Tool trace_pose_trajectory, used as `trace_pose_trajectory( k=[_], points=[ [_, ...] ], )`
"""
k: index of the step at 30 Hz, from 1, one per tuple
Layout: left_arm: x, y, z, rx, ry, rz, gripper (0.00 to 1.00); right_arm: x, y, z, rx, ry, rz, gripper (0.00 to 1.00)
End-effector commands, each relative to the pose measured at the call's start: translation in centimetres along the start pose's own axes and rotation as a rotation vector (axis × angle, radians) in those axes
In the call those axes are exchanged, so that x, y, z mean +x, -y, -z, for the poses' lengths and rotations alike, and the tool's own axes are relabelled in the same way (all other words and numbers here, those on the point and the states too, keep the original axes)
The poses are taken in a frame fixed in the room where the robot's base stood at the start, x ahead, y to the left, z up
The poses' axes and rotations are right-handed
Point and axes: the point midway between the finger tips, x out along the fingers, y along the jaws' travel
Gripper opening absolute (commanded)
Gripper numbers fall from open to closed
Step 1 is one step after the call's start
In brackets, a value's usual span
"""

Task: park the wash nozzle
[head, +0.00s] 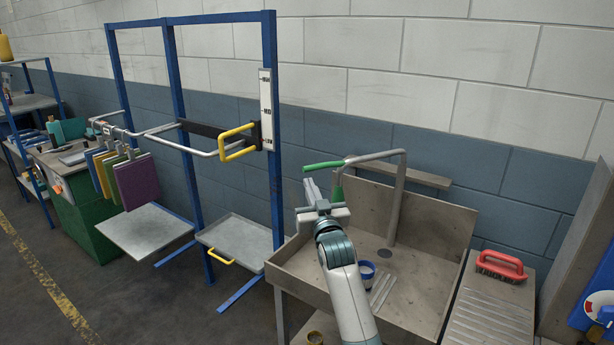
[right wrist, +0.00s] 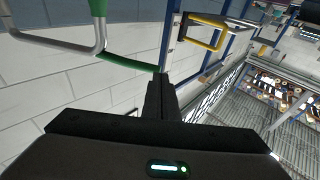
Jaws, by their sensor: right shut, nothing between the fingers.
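The wash nozzle is a bent grey pipe (head: 400,195) that rises from the sink and reaches left over it. A green grip (head: 323,165) sticks out at its left end, and a green piece (head: 338,184) hangs down there. My right gripper (head: 311,185) is shut and empty, just below and left of the green grip. In the right wrist view the shut fingers (right wrist: 161,92) point toward the end of the green grip (right wrist: 130,62); I cannot tell whether they touch it. The grey pipe (right wrist: 55,43) shows at left there. My left gripper is not in view.
The sink (head: 425,225) lies under my right arm, with a blue-rimmed cup (head: 367,270) inside. A red brush (head: 501,265) lies on the ridged board at right. A blue frame (head: 273,120) with a yellow handle (head: 237,142) stands left of the sink.

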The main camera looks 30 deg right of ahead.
Motion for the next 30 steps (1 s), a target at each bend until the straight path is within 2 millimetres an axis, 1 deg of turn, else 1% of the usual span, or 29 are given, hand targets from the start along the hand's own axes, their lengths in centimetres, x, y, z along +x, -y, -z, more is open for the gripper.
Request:
trace_pose_trajectory(
  k=[1,3,9,24,26,30],
  points=[
    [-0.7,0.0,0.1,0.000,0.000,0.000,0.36,0.8,0.0,0.3,0.000,0.001,0.000,0.00],
    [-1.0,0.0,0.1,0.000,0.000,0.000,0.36,1.6,0.0,0.3,0.000,0.001,0.001,0.00],
    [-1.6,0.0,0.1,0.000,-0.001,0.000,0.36,3.0,0.1,0.1,0.000,0.001,0.002,0.00],
    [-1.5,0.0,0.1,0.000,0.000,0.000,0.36,3.5,0.1,-0.1,0.000,0.000,0.002,0.00],
    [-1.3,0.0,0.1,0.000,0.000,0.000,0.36,3.7,0.1,-0.2,0.000,0.000,0.001,0.00],
    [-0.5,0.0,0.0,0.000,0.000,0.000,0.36,5.1,0.5,-0.6,0.001,-0.001,0.000,0.00]
  ],
)
